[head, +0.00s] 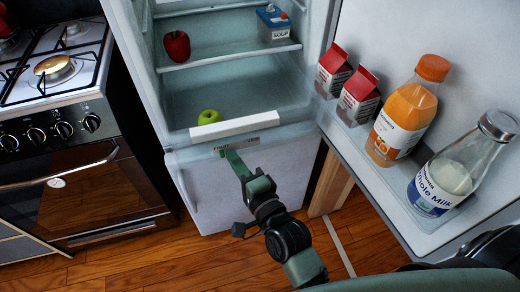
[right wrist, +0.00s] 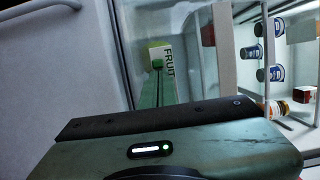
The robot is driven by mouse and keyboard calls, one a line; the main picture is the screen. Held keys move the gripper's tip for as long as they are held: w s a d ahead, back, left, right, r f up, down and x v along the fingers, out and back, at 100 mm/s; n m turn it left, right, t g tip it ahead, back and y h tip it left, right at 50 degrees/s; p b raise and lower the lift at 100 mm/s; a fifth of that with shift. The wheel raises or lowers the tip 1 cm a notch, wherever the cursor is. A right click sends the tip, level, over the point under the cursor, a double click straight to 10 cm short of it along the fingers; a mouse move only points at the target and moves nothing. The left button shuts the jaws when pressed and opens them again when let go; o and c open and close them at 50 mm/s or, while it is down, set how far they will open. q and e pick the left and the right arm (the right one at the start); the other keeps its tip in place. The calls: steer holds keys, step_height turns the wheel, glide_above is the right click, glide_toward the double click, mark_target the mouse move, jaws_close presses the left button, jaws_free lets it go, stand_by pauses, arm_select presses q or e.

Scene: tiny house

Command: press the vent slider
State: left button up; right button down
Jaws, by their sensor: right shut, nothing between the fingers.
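The open fridge's lower compartment has a white bar (head: 234,125) along its front edge. I cannot clearly make out the vent slider as a separate part; the label area is small and partly covered. My right gripper (head: 226,152) is shut and empty, reaching up to the fridge front just below the white bar. In the right wrist view its fingers (right wrist: 157,66) overlap the label panel; contact cannot be told. My left gripper is not in view.
The open fridge door (head: 425,225) at right carries an orange juice bottle (head: 407,108), a milk bottle (head: 465,164) and red cartons (head: 358,96). A green apple (head: 209,117) lies behind the bar; a red pepper (head: 177,46) is above. A stove (head: 60,130) stands left.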

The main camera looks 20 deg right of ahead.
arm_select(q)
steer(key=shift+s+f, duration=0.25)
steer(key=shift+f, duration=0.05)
arm_select(e)
steer(key=shift+a, duration=0.15)
steer(key=shift+s, duration=0.1)
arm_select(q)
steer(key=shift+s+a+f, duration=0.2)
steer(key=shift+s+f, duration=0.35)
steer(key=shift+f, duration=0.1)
arm_select(e)
steer(key=v, duration=0.7)
steer(key=shift+s, duration=0.3)
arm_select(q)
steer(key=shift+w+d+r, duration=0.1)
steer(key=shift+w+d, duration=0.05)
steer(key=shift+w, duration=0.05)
